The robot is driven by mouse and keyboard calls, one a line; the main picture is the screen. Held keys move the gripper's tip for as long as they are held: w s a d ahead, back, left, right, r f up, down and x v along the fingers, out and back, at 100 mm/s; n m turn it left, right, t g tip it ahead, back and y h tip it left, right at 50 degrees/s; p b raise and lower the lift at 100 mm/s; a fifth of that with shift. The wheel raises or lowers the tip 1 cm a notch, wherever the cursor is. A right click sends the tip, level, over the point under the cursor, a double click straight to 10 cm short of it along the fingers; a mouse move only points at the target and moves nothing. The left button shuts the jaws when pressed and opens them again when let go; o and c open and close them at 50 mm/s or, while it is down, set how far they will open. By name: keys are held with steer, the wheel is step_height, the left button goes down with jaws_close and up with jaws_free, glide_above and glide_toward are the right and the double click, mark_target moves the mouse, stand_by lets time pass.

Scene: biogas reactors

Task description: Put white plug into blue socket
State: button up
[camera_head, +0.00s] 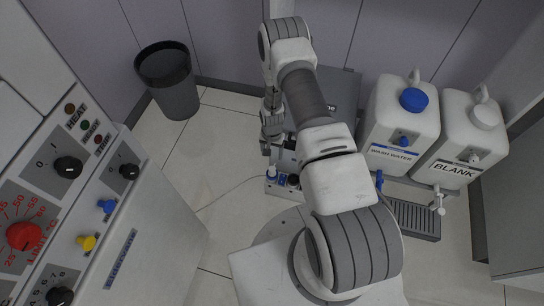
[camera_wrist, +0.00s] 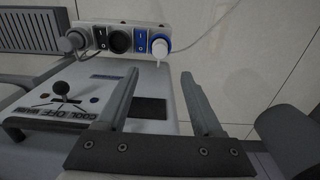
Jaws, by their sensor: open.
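The white plug (camera_wrist: 159,48) is at the blue socket (camera_wrist: 167,42) on the right end of a socket strip in the wrist view. Its round face covers the middle of the socket; I cannot tell how deep it sits. The plug also shows small in the head view (camera_head: 272,171). My gripper (camera_wrist: 159,74) is open and empty. Its two fingers point toward the strip, with the white plug beyond and between the fingertips, apart from them. In the head view my arm hides much of the bench around the gripper.
The strip (camera_wrist: 120,24) also has a black socket (camera_wrist: 120,40) and a grey plug (camera_wrist: 74,40). A device with a small lever (camera_wrist: 61,88) lies left of my fingers. A thin cable (camera_head: 225,190) runs off across the floor. White canisters (camera_head: 402,125) stand right of my arm.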

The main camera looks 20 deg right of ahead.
step_height(320, 180, up, 40)
steer(key=w+a+n+t, duration=0.2)
steer(key=n+t, duration=0.1)
steer(key=s+a+r+n+t, duration=0.1)
steer(key=s+r+n, duration=0.1)
steer(key=s+r, duration=0.9)
steer(key=s+r+n, duration=0.1)
steer(key=s+r, duration=0.2)
steer(key=s, duration=0.4)
steer(key=s+a+r+t, duration=0.1)
steer(key=s+r, duration=0.3)
steer(key=s, duration=0.3)
steer(key=shift+r+n+t, duration=0.3)
steer(key=shift+n, duration=0.1)
steer(key=shift+a+r, duration=0.1)
